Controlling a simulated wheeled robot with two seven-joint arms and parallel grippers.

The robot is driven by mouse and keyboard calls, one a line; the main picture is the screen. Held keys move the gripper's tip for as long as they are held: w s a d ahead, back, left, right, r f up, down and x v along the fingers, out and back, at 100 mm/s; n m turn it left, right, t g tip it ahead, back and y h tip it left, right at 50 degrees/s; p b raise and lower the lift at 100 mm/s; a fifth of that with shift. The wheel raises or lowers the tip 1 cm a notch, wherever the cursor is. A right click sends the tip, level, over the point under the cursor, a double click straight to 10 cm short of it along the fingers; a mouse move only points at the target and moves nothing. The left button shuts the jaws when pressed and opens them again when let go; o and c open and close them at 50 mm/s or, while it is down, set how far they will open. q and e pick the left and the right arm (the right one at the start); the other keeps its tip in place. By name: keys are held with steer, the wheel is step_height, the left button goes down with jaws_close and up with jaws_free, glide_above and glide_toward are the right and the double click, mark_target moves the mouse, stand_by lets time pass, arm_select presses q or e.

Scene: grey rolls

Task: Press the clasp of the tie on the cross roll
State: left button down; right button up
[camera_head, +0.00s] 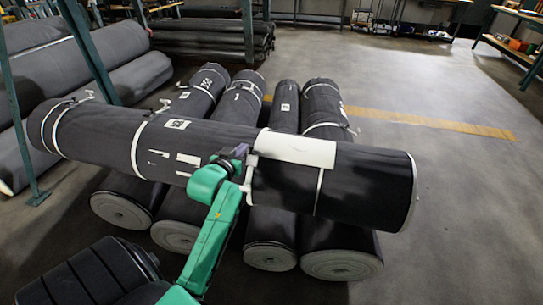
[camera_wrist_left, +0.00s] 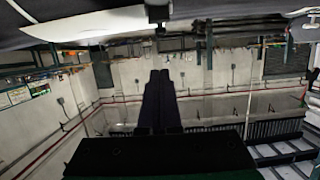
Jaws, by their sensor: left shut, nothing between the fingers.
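The dark grey cross roll (camera_head: 215,138) lies across the top of several other rolls. White ties go around it, including a left one (camera_head: 135,152) and one (camera_head: 249,178) by my gripper. A small white piece, perhaps the clasp (camera_head: 251,161), shows on that tie beside my fingertips. My left gripper (camera_head: 238,152), on a green arm, is shut and empty in front of the roll. I cannot tell whether it touches. In the left wrist view its dark fingers (camera_wrist_left: 158,85) are together, with a dark fitting (camera_wrist_left: 158,12) beyond their tips. My right gripper is not in view.
The lower rolls (camera_head: 272,240) lie side by side under the cross roll. A wide white patch (camera_head: 295,148) covers the cross roll right of my gripper. Open floor (camera_head: 465,180) lies to the right.

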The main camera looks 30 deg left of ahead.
arm_select(q)
steer(key=shift+a+r, duration=0.2)
steer(key=shift+r, duration=0.5)
steer(key=b, duration=0.1)
glide_above(251, 148)
steer(key=w, duration=0.1)
steer(key=f, duration=0.2)
steer(key=shift+w+a+f, duration=0.15)
steer(key=shift+a+f, duration=0.15)
steer(key=shift+f, duration=0.05)
steer(key=f, duration=0.1)
steer(key=s, duration=0.1)
steer(key=f, duration=0.1)
steer(key=shift+s+d+f+b, duration=0.15)
steer(key=shift+d+f+b, duration=0.1)
steer(key=shift+f+b, duration=0.05)
steer(key=shift+s+d+f, duration=0.1)
steer(key=shift+s+f, duration=0.25)
steer(key=shift+s, duration=0.05)
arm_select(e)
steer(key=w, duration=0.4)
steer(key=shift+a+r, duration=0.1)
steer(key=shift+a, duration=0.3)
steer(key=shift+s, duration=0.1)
